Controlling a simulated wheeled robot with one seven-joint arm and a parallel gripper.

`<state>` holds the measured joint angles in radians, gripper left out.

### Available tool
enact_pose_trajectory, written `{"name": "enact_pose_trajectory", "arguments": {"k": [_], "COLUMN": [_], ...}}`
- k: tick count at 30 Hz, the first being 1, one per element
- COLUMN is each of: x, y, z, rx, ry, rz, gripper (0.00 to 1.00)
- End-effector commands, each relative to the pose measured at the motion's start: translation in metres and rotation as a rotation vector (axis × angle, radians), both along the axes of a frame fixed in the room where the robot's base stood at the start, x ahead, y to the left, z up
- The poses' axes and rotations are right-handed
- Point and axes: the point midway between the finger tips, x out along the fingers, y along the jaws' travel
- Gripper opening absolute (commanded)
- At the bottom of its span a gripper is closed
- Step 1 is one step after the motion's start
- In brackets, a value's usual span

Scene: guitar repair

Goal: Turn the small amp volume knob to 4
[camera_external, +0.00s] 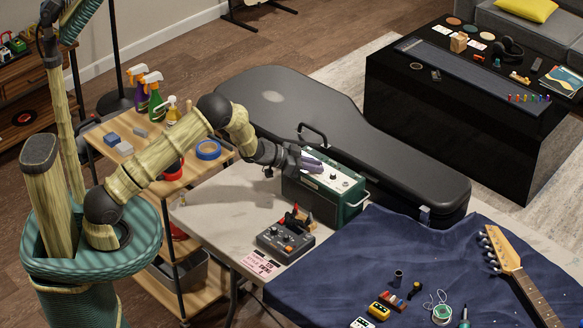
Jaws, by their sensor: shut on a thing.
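The small amp (318,202) is a green box with a pale top panel (336,180) that bears several small knobs. It stands upright on the white table, in front of the black guitar case. My gripper (318,167) reaches in from the left, over the left part of the amp's top panel. Its fingers are shut on a knob there, which they hide. The knob's number and pointer are too small to read.
The black guitar case (405,158) lies right behind the amp. A grey pedal unit (284,240) and a pink card (260,265) are in front of it. A blue cloth (345,262) with small parts and a guitar neck (520,278) lies to the right. Table (225,195) left of the amp is bare.

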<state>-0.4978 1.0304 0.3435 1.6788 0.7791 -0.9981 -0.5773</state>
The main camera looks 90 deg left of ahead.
Motion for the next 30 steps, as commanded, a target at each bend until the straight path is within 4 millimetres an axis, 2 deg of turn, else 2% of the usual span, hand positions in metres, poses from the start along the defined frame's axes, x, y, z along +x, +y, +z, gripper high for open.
{"name": "enact_pose_trajectory", "arguments": {"k": [9, 22, 23, 25, 30], "x": [-0.0001, 0.0002, 0.0002, 0.0002, -0.0004], "y": [0.0033, 0.0029, 0.0029, 0.0029, 0.0031], "z": [0.0012, 0.0004, 0.0004, 0.0003, -0.0003], "rx": [0.002, 0.002, 0.002, 0.002, 0.001], "ry": [-0.001, 0.0, 0.0, 0.0, 0.002], "rz": [-0.097, -0.106, -0.106, -0.106, -0.104], "gripper": [0.0, 0.0, 0.22, 0.36, 0.39]}}
